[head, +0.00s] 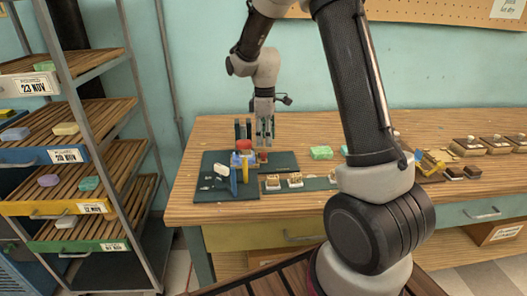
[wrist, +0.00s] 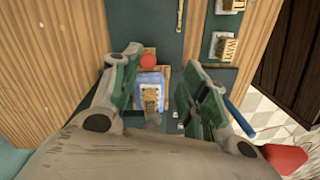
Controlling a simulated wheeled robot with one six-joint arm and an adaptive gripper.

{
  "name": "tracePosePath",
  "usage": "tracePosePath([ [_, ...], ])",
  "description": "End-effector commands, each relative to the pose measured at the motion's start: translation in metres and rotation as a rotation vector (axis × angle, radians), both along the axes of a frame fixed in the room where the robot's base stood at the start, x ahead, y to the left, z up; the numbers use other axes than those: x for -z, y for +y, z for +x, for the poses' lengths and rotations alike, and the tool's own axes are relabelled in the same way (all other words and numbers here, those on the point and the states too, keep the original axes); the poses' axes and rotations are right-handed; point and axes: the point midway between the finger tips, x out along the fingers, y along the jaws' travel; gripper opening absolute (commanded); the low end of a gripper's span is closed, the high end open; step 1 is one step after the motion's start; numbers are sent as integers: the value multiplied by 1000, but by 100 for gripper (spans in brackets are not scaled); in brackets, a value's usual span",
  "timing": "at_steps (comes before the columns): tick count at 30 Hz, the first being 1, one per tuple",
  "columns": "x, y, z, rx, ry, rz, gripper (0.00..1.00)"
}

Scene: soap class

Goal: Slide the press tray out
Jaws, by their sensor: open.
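My gripper (head: 264,140) points down over the workbench, beside the press (head: 243,172) and level with its upper part in the picture. The press has a red top and blue and yellow parts. In the wrist view my gripper (wrist: 162,66) is open, with green-padded fingers. Between and below them lies the wooden press tray (wrist: 165,76), carrying a blue soap bar (wrist: 149,79) with a small brass-coloured block (wrist: 151,99) over it. A red knob (wrist: 148,60) sits at the tray's far end. I see no finger clearly touching the tray or knob.
A dark green mat (head: 212,190) lies under the press. Stamps (head: 295,180) stand in a row to its right. A green soap (head: 321,152) lies behind them. A slatted soap rack (head: 75,150) stands left of the bench. The bench's left back is bare.

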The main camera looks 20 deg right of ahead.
Motion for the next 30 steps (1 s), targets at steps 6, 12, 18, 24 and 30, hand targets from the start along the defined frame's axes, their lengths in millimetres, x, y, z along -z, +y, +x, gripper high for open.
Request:
tracePosePath([
  [6,-10,1,17,-243,-54,11,44],
  [12,8,1,16,-287,-51,13,44],
  [18,42,1,15,-285,-50,13,44],
  [24,64,1,16,-284,-53,13,44],
  [30,68,1,16,-284,-55,13,44],
])
